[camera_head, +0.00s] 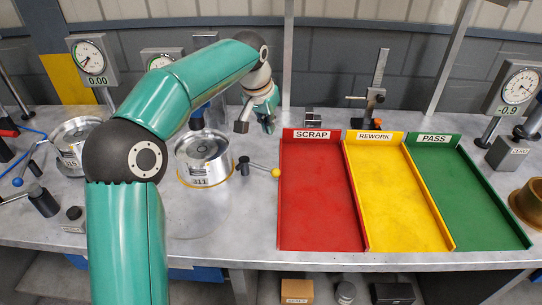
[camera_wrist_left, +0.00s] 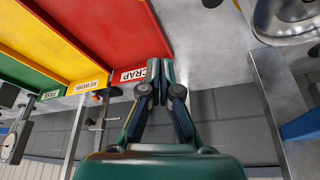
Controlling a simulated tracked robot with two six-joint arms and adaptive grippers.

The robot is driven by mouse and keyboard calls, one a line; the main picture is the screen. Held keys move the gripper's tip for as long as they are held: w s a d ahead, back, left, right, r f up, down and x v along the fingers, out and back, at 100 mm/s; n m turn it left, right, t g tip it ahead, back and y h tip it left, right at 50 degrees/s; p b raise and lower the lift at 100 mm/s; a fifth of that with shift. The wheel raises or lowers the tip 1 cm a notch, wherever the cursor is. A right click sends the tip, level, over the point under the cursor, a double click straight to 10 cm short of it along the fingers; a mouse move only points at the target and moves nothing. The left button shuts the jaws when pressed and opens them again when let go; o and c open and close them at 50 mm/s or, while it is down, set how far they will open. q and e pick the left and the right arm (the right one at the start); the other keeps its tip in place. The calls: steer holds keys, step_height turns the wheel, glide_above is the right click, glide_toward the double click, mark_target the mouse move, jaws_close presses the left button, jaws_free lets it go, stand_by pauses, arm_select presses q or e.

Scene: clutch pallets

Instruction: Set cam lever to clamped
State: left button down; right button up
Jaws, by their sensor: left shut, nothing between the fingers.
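A lever with a yellow ball knob (camera_head: 276,173) runs right from a black pivot block (camera_head: 243,166), beside the silver round fixture (camera_head: 204,158) marked 311. Its knob is close to the red tray's left edge. I cannot tell from its angle whether it is clamped. My left gripper (camera_head: 268,126) is shut and empty, behind and above this lever, left of the SCRAP sign. In the left wrist view the closed fingers (camera_wrist_left: 160,72) point toward the red tray's sign edge. Part of a silver fixture (camera_wrist_left: 298,18) shows top right there. My right gripper is out of view.
Red (camera_head: 318,205), yellow (camera_head: 395,205) and green (camera_head: 462,195) trays fill the right of the bench. A second fixture (camera_head: 72,133) and a blue-knobbed lever (camera_head: 18,182) stand at left, partly behind my arm. Dial gauges (camera_head: 92,58) stand at the back.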

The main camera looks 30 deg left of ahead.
arm_select(q)
steer(key=shift+f, duration=0.1)
steer(key=x, duration=1)
steer(key=shift+a, duration=0.1)
steer(key=s, duration=0.1)
steer(key=s+f, duration=0.1)
steer(key=shift+s+d+f, duration=0.1)
steer(key=shift+s+d, duration=0.1)
steer(key=shift+s, duration=0.15)
steer(key=shift+s+f, duration=0.3)
steer(key=shift+s, duration=0.1)
steer(key=shift+d, duration=0.1)
steer(key=shift+s, duration=0.1)
